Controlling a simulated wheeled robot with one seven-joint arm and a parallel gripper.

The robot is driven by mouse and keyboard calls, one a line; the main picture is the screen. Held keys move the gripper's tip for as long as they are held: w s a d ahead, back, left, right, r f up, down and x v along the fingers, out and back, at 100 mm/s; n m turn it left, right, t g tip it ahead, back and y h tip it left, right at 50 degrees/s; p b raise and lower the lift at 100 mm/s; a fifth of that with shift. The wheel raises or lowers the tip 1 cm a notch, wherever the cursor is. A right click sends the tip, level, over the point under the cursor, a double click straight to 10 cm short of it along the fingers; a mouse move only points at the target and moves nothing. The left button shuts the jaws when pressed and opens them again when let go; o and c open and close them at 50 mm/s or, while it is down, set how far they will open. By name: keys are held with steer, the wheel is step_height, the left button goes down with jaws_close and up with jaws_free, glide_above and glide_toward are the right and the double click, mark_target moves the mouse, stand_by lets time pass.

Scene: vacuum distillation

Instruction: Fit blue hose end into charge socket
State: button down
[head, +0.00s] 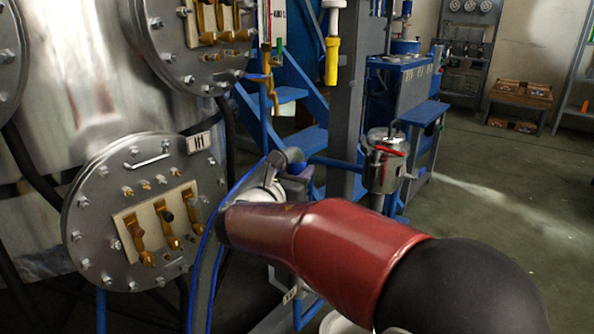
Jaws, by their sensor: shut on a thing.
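I cannot tell whether this fitting is the charge socket, or whether hose and socket touch.
A large steel vessel (70,95) with a bolted round flange (140,165) and brass clamps stands at left. Blue steps (305,140) and a grey post (345,110) rise behind the arm. A steel pot (383,172) hangs right of the post. Floor (510,200) at right is clear.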

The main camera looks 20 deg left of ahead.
steer(key=shift+f+b, duration=1.7)
steer(key=shift+f, duration=0.8)
steer(key=shift+f+b, duration=1.55)
steer(key=shift+f, duration=0.65)
steer(key=c, duration=0.9)
jaws_free()
steer(key=shift+f, duration=0.1)
steer(key=s, duration=0.2)
steer(key=s+a, duration=0.1)
steer(key=s, duration=0.4)
steer(key=shift+s+a+p, duration=0.15)
steer(key=shift+s+p, duration=0.15)
steer(key=shift+s, duration=0.1)
